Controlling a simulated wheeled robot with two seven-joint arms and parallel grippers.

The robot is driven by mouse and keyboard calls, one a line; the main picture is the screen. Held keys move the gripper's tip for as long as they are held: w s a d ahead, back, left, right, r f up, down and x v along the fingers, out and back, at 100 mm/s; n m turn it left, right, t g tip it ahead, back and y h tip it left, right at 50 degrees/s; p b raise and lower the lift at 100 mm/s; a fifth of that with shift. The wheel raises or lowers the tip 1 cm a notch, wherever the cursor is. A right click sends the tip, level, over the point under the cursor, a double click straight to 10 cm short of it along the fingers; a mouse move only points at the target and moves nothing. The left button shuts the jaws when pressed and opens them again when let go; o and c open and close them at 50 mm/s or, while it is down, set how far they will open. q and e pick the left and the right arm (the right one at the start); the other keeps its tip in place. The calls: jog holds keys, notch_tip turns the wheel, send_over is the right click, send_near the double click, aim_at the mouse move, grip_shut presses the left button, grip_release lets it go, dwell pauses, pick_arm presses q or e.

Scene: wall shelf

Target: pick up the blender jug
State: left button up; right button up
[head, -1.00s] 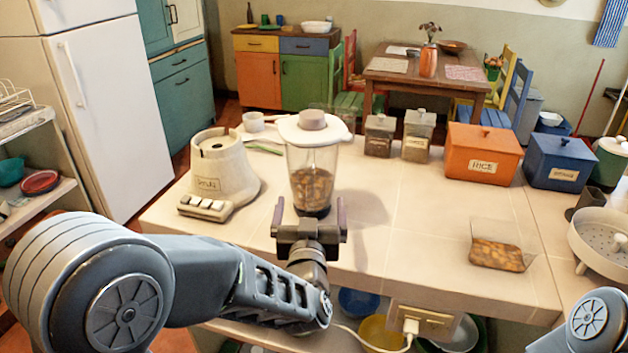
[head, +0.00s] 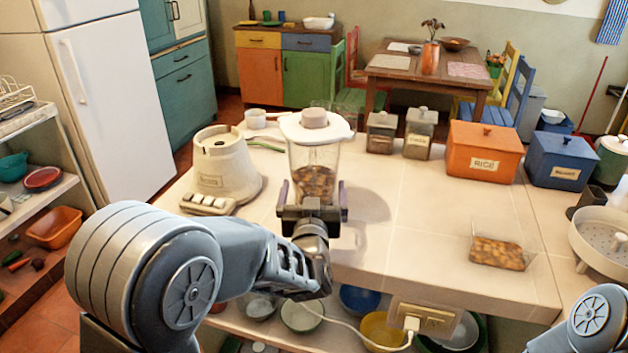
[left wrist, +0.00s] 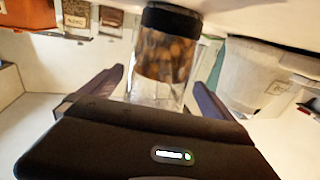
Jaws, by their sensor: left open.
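The blender jug (head: 314,160) stands upright on the counter, clear with a white lid and brown chunks inside. My left gripper (head: 312,190) is open at the near side of the jug, with one finger to each side of its lower part. In the left wrist view the jug (left wrist: 163,65) shows upside down between the spread fingers of the left gripper (left wrist: 160,85). I cannot tell whether the fingers touch it. The jug's lower front is partly hidden by the gripper in the head view. My right gripper is out of view; only part of that arm shows.
The cream blender base (head: 224,165) stands just left of the jug. A white cup (head: 256,118) and two canisters (head: 381,132) are behind. An orange rice box (head: 484,150), a blue box (head: 566,160) and a clear container (head: 498,250) lie right. The counter's middle is clear.

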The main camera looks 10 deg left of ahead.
pick_arm(q)
jog(key=w, duration=0.2)
jog(key=shift+w+a, duration=0.25)
jog(key=shift+w, duration=0.1)
jog(key=shift+c, duration=0.2)
jog(key=c, duration=1.7)
jog(key=shift+r, duration=0.25)
